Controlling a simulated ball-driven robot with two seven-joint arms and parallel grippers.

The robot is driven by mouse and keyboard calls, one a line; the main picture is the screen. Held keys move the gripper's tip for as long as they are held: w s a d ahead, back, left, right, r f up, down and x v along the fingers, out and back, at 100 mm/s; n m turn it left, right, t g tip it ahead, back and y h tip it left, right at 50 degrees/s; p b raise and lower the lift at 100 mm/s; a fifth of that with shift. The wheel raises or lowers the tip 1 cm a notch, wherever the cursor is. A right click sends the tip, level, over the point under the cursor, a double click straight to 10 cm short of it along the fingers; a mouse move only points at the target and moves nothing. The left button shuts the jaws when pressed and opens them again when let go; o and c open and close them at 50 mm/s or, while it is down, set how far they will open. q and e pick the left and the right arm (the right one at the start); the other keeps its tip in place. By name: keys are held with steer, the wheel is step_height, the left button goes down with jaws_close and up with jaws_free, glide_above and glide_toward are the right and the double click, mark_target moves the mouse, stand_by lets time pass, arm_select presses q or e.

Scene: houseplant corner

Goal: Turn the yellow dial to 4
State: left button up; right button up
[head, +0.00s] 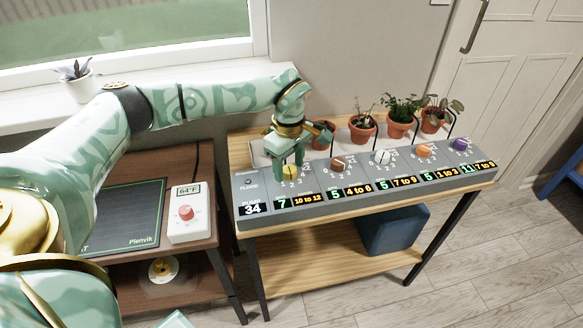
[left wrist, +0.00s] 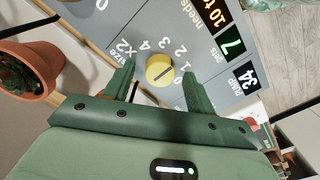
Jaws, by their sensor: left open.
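The yellow dial (head: 290,172) is the leftmost dial on the grey control panel (head: 262,188). In the left wrist view the yellow dial (left wrist: 160,70) is round, with a dark line across its face and digits printed around it. I cannot tell surely which digit the line marks. My left gripper (head: 289,163) reaches down over it. The left wrist view shows the open left gripper (left wrist: 157,72) with one finger on each side of the dial, apparently with gaps. The display below reads 7, beside "10 to 12". My right gripper is not in view.
Brown (head: 338,164), white (head: 383,157), orange (head: 425,151) and purple (head: 461,144) dials continue rightward along the panel. Potted plants (head: 362,127) stand behind it, one close to my left gripper. A white box with a red knob (head: 186,213) sits on the left table.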

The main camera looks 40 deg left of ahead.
arm_select(q)
steer(key=shift+f, duration=0.15)
steer(key=shift+c, duration=0.4)
steer(key=c, duration=0.9)
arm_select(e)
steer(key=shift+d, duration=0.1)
